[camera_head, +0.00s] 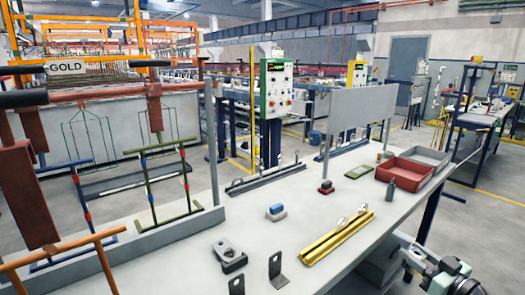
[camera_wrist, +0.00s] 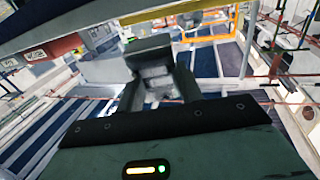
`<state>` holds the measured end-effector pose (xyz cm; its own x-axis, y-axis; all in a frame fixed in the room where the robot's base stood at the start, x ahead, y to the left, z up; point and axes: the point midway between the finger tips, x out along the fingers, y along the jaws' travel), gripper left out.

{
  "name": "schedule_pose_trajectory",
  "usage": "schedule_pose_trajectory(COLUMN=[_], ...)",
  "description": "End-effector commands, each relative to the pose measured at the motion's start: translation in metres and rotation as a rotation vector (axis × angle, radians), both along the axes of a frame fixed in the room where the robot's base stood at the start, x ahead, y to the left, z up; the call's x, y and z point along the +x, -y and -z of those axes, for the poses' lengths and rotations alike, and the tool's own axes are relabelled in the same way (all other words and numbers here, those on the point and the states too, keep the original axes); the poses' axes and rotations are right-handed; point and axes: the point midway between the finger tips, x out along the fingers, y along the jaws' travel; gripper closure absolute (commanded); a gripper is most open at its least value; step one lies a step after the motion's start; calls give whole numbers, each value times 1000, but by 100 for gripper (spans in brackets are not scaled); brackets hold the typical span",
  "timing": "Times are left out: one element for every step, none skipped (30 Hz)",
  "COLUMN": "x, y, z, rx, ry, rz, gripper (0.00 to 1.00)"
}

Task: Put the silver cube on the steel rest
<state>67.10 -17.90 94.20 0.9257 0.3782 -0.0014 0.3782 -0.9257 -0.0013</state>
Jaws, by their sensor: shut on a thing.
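In the wrist view my gripper (camera_wrist: 157,88) is shut on a small silver-grey block, the silver cube (camera_wrist: 156,78). It sits between the two dark fingers, blurred and partly covered by them. I cannot make out the cube in the head view. The steel rest is not clear to me. A low grey metal block with a round top (camera_head: 228,252) stands at the front of the bench, and a long grey rail (camera_head: 265,178) lies farther back. I cannot tell which of these, if either, is the rest.
The pale bench (camera_head: 320,210) carries angle brackets (camera_head: 275,270), yellow bars (camera_head: 338,238), a blue-and-white block (camera_head: 275,211), a dark red block (camera_head: 326,187) and a red tray (camera_head: 404,168). The bench's middle has free room.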

Motion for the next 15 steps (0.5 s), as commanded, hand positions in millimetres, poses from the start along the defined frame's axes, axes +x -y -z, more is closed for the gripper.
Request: schedule_pose_trajectory(x=[-5,-8,-11,-14,-17,-20,-23,-26,-30,-33,-36,-40,-44,-47,-50], y=[-7,-9,-12,-14,-16,-19,-22,-24,-28,-30,-33,-36,-39,-42,-45], z=[13,19,27,33,39,47,53,59,66,72,77,84,88,93,98], rx=[15,15,15,14,14,13,12,12,12,10,9,9,9,7,7], ry=[-6,-5,-6,-5,-6,-5,-5,-5,-5,-4,-4,-4,-4,-3,-2], rz=[37,61,92,115,137,164,184,203,228,246,263,284,297,311,326], gripper=[100,100,100,100,100,100,100,100,100,100,100,100,100,100,100])
